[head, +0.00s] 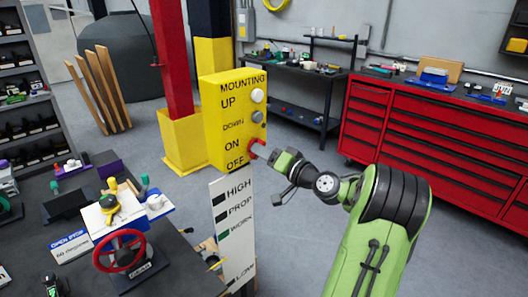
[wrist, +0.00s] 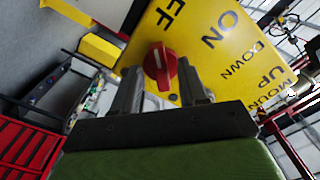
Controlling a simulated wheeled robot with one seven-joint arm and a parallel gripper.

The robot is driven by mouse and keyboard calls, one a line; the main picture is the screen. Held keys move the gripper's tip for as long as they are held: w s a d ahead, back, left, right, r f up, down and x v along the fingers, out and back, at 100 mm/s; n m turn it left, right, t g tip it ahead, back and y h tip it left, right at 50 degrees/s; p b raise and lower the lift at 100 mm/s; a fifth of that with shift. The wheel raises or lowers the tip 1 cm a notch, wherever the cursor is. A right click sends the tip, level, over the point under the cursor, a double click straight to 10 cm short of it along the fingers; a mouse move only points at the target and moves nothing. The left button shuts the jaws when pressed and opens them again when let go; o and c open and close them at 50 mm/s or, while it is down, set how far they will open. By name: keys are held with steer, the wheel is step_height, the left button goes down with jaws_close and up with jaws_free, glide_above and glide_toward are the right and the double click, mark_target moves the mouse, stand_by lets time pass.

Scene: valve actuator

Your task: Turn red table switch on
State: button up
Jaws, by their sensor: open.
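The red switch (head: 257,149) is a rotary knob on the lower right of the yellow control box, beside the ON and OFF labels. In the wrist view the red knob (wrist: 160,68) has a pale line on its face and sits near the box's edge. My gripper (head: 271,152) is at the knob in the head view and partly covers it. In the wrist view my gripper (wrist: 165,80) is open, with one finger on each side of the knob. I cannot tell whether the fingers touch it.
The yellow box (head: 224,125) also has a white button (head: 257,96) and a grey button (head: 257,116) above the knob. A white label board (head: 232,225) hangs below. A table with a red valve wheel (head: 119,251) is at left. Red drawers (head: 430,130) stand behind.

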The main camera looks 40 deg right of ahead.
steer(key=shift+w, duration=0.15)
jaws_close()
steer(key=shift+m+p, duration=0.3)
steer(key=shift+m, duration=0.1)
steer(key=shift+r+m+p, duration=0.2)
steer(key=shift+m+p, duration=3.45)
steer(key=shift+m, duration=0.4)
steer(key=shift+r+m+p, duration=0.15)
steer(key=shift+m+p, duration=3.5)
steer(key=shift+m, duration=0.4)
steer(key=shift+f, duration=0.1)
